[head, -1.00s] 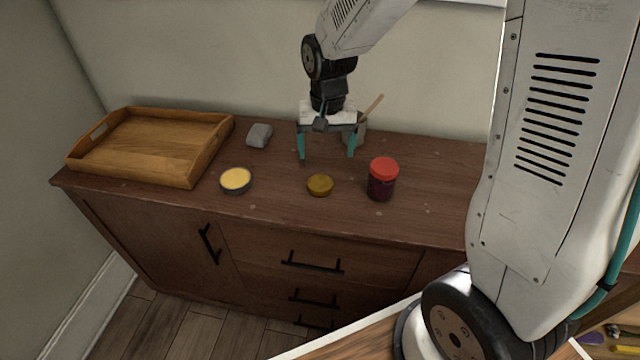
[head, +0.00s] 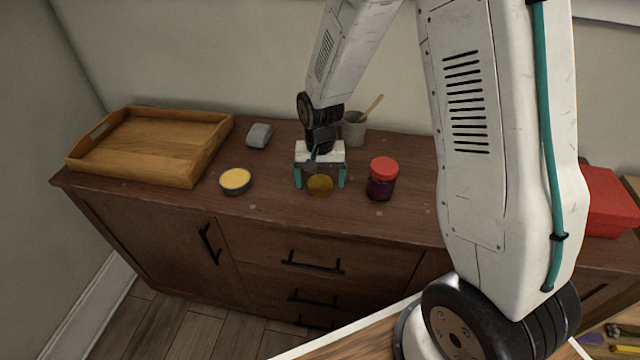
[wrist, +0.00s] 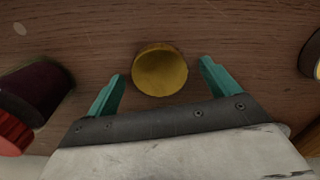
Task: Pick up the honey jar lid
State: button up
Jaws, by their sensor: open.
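The honey jar lid, a small round mustard-yellow disc (head: 320,185), lies on the brown wooden cabinet top in the head view. In the wrist view the lid (wrist: 160,70) lies ahead of and between the two teal fingers. My gripper (head: 320,180) is open and low over the cabinet top, with a finger on either side of the lid. In the wrist view my gripper (wrist: 162,84) shows a gap on both sides of the lid, and nothing is held.
A dark jar with a red lid (head: 382,179) stands close to the right. A yellow-topped tin (head: 235,181) is to the left. A wooden tray (head: 190,180), a grey block (head: 259,135) and a grey cup with a stick (head: 354,129) stand farther off. A red box (head: 606,202) is far right.

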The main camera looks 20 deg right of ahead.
jog(key=shift+c, duration=0.3)
jog(key=c, duration=1)
jog(key=shift+r, duration=0.15)
